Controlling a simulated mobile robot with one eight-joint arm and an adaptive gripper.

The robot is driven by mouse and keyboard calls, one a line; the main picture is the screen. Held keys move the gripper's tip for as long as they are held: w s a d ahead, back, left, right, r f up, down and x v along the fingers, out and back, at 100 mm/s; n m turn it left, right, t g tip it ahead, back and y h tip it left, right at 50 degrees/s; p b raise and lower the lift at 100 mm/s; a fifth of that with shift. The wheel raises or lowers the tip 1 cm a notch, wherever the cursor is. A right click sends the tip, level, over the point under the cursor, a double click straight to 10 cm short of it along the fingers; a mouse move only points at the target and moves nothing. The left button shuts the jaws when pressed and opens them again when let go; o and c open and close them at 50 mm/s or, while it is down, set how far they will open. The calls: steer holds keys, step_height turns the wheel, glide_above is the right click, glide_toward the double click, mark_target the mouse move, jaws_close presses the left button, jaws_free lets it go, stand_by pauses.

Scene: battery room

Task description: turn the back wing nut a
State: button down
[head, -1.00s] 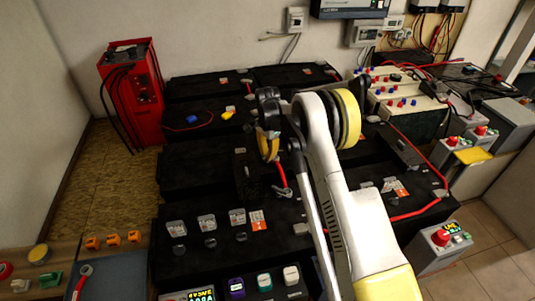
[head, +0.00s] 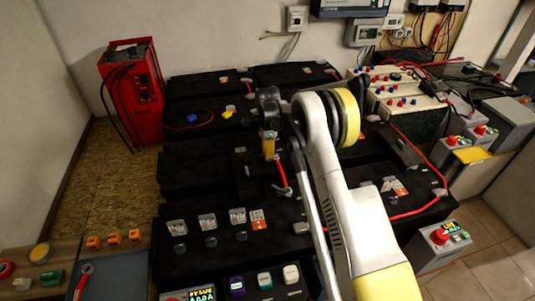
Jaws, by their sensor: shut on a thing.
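My gripper (head: 248,186) points down onto the middle black battery block (head: 192,172), at its right part near the red cable (head: 281,175). The gripper is dark against the dark battery, so its fingers are hard to make out. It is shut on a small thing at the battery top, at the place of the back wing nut. The nut itself is hidden by the fingers and too small to see. My pale arm with yellow bands comes in from the lower right and covers part of the batteries.
A red charger (head: 132,92) stands at the back left. Several black batteries fill the middle, with labels and caps on the front one (head: 200,262). Cream units with red and blue terminals (head: 402,92) stand at the right.

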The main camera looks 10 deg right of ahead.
steer(key=c, duration=1.5)
jaws_free()
step_height(320, 180, up, 12)
